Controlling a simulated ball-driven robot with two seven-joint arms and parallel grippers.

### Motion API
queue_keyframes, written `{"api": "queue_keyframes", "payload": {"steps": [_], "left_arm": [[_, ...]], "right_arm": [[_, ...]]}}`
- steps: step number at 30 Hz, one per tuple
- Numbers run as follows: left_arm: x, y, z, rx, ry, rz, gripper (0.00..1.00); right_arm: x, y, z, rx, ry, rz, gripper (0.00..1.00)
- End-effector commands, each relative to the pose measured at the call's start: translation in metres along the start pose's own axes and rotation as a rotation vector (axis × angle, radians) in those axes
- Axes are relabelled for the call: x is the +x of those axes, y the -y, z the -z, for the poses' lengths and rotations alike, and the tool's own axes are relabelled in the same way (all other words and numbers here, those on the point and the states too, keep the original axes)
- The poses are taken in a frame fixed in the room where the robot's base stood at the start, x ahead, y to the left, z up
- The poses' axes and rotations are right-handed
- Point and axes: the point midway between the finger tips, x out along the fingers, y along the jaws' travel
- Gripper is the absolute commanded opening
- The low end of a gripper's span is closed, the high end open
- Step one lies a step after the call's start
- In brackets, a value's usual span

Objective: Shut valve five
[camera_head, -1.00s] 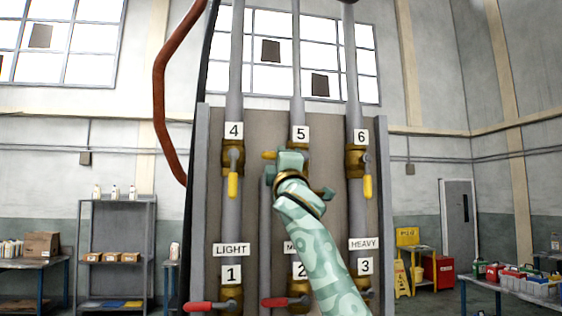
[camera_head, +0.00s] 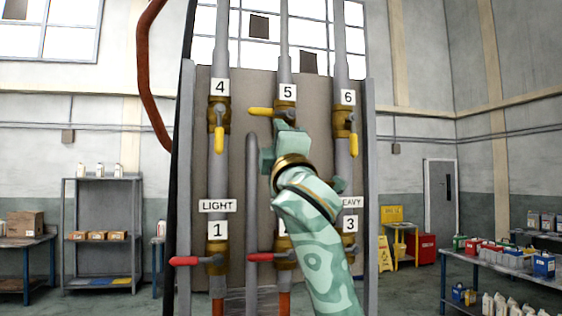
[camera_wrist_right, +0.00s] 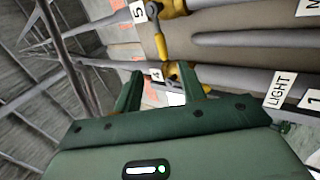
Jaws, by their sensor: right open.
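Valve five sits under the label 5 (camera_head: 287,92) on the middle pipe. Its yellow handle (camera_head: 261,111) points left, level, across the pipe. In the right wrist view, the handle (camera_wrist_right: 160,46) shows beyond my fingertips. My right gripper (camera_head: 275,150) is just below the handle in the head view and hides part of the valve body. In the wrist view, its two green fingers (camera_wrist_right: 160,80) are apart with nothing held between them; the handle looks clear of them. My left gripper is not in view.
Valve four's yellow handle (camera_head: 219,140) and valve six's yellow handle (camera_head: 354,145) hang down on either side. Red handles of valve one (camera_head: 185,261) and valve two (camera_head: 260,257) point left below. A vertical grey pipe (camera_head: 252,210) stands left of my forearm.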

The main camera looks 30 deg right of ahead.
Motion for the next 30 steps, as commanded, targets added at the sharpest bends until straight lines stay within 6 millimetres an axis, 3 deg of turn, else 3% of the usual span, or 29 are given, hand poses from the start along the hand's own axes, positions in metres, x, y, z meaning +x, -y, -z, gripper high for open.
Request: {"api": "queue_keyframes", "payload": {"steps": [6,23,26,29,30], "left_arm": [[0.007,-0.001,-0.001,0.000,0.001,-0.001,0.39],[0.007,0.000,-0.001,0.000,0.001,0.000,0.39],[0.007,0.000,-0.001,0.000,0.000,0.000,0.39],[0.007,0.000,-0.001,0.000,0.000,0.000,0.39],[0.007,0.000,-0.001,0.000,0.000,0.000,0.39]], "right_arm": [[-0.026,0.001,0.000,0.000,0.000,0.001,0.41],[-0.028,0.001,0.000,0.001,0.000,0.002,0.41],[-0.032,0.021,0.002,0.013,-0.002,0.037,0.41],[-0.048,0.073,0.004,0.045,-0.002,0.129,0.41],[-0.059,0.102,0.005,0.065,0.001,0.182,0.41]]}}
